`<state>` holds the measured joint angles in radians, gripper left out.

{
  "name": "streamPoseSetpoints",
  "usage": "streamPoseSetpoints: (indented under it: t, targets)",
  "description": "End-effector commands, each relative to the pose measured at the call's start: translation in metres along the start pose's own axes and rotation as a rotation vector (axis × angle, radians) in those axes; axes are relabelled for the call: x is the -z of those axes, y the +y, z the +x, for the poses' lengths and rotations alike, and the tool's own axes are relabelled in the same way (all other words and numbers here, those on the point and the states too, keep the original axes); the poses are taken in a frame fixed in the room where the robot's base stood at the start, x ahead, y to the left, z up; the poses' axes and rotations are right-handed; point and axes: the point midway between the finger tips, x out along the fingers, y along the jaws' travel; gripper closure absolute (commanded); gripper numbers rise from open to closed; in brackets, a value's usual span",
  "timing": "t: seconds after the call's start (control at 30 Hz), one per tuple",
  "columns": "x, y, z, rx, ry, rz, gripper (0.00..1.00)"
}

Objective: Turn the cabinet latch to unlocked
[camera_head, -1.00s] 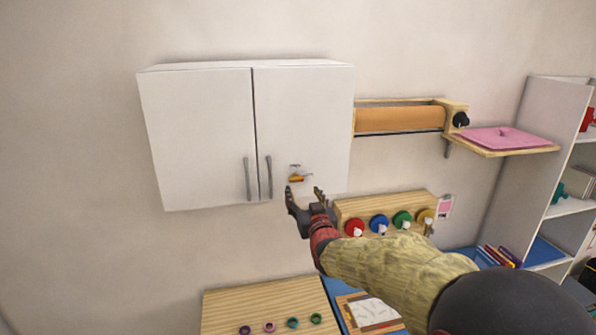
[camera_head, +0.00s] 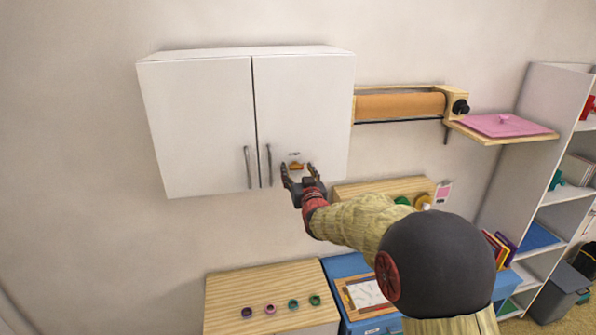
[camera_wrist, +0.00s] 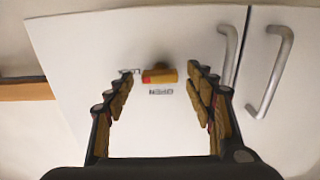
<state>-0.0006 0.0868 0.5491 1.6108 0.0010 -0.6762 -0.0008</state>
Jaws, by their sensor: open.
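The white two-door cabinet (camera_head: 205,125) hangs on the wall. Its small latch (camera_head: 295,166), orange-yellow with a red end, is on the right door beside that door's handle. In the wrist view the latch (camera_wrist: 160,76) lies crosswise on the door, between and beyond my fingers. Lettering that seems to read "OPEN" upside down (camera_wrist: 161,92) is beside it, and another small, unreadable mark is near its left end. My gripper (camera_head: 297,170) is open and empty, just in front of the door at the latch. I cannot tell whether a finger touches the latch; it appears apart.
Two grey vertical handles (camera_head: 269,165) stand close to the left of my gripper. A brown paper roll (camera_head: 400,106) and a shelf with a pink board (camera_head: 503,126) are to the right. A wooden counter (camera_head: 235,290) with several small rings is below. Wall left of the cabinet is clear.

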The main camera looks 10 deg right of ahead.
Motion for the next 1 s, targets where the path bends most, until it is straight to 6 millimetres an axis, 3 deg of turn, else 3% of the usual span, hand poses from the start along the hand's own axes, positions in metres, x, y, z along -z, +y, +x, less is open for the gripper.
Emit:
streamPoseSetpoints:
  t: [0.17,0.83,1.0]
  targets:
    - [-0.0001,0.0,-0.0002,0.0,0.0,0.0,0.51]
    - [0.0,0.0,-0.0004,0.0,0.0,0.0,0.89]
    - [-0.0003,-0.0001,-0.0004,0.0,0.0,-0.006,0.89]
